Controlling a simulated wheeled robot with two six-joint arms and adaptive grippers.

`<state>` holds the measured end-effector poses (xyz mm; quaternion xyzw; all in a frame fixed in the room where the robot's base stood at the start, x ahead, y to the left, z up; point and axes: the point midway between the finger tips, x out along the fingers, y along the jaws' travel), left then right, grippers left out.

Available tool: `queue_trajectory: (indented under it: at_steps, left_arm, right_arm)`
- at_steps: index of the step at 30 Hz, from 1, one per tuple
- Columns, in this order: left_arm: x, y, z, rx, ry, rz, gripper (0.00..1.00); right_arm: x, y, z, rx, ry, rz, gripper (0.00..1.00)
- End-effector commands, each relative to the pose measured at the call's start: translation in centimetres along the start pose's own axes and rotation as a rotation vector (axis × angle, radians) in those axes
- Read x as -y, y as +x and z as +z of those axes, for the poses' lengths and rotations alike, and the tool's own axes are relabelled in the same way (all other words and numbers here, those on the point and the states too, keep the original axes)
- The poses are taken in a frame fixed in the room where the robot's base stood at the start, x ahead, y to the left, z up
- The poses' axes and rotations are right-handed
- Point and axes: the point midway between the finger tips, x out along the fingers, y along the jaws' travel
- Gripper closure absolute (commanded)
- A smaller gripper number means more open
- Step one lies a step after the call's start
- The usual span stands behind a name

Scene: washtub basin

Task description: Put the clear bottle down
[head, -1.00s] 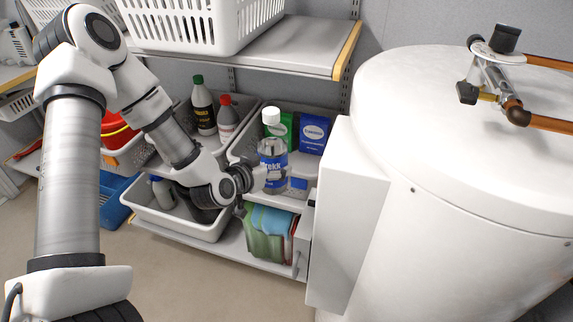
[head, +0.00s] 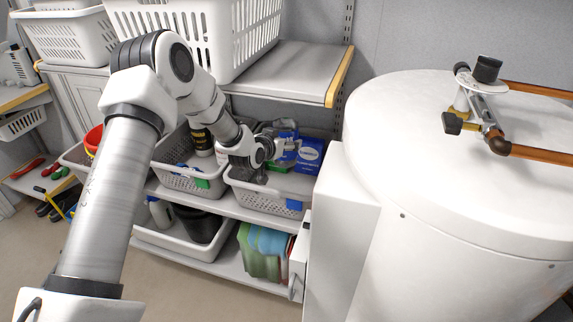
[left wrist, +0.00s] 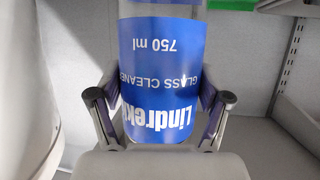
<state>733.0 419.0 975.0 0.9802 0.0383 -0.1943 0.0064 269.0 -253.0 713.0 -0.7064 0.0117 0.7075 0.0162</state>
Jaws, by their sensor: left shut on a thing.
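The clear bottle (left wrist: 162,70) has a blue label reading glass cleaner, 750 ml; the label appears upside down in the left wrist view. My left gripper (left wrist: 160,100) is shut on it, with a finger pad on each side. In the head view, the left gripper (head: 282,147) is over the right-hand grey basket (head: 262,200) on the middle shelf. The bottle (head: 284,128) shows partly there, behind the gripper and wrist. I cannot tell whether its base touches anything. My right gripper is not in view.
A blue and white box (head: 310,155) stands in the same basket, close right of the gripper. Another basket (head: 178,180) is on the left. The upper shelf (head: 290,75) hangs above. A white tank (head: 440,190) fills the right.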

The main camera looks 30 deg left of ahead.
Motion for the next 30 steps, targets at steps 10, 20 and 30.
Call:
queue_trajectory:
  at_steps: [10, 20, 30]
  left_arm:
    - [0.2, 3.2, 3.2, 0.000, 0.002, -0.001, 0.89]
    - [0.2, 4.8, 7.2, -0.002, 0.001, 0.000, 0.89]
    - [0.3, 6.7, 9.5, -0.004, 0.000, 0.000, 0.89]
  right_arm:
    - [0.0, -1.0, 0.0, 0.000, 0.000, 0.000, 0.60]
    - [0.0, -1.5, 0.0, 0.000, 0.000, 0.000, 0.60]
    - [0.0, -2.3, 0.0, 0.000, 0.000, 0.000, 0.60]
